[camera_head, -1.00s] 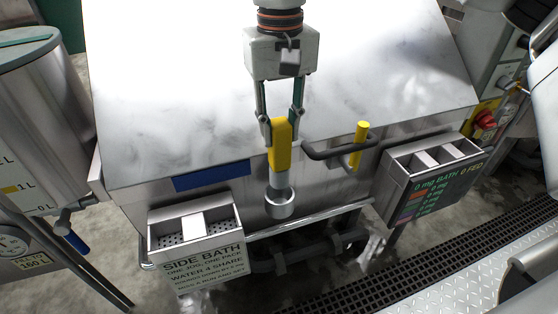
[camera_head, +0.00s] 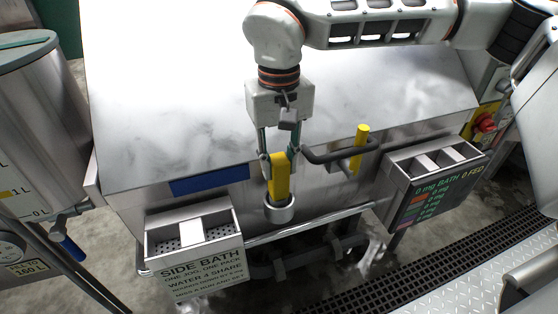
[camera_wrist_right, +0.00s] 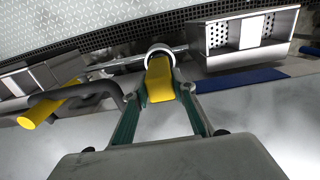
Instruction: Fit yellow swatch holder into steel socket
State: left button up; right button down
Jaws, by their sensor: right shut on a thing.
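The yellow swatch holder (camera_head: 280,180) hangs upright in my right gripper (camera_head: 279,158), which is shut on its upper part. Its lower end meets the round mouth of the steel socket (camera_head: 279,214) on the front of the steel bench; the end itself is hidden by the rim, so it appears to be inside. In the right wrist view the yellow holder (camera_wrist_right: 159,82) lies between the fingers and runs to the pale socket ring (camera_wrist_right: 159,50). My left gripper is not in view.
A dark curved handle (camera_head: 340,153) and a yellow post (camera_head: 360,142) stand close right of the gripper. The side bath box (camera_head: 193,240) is lower left and another box (camera_head: 435,175) is right. The bright bench top (camera_head: 180,90) is clear.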

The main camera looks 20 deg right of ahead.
jog(key=c, duration=1.6)
grip_release()
jog(key=shift+f, duration=0.1)
jog(key=shift+c, duration=0.2)
notch_tip(320, 180, up, 12)
jog(key=p, duration=0.1)
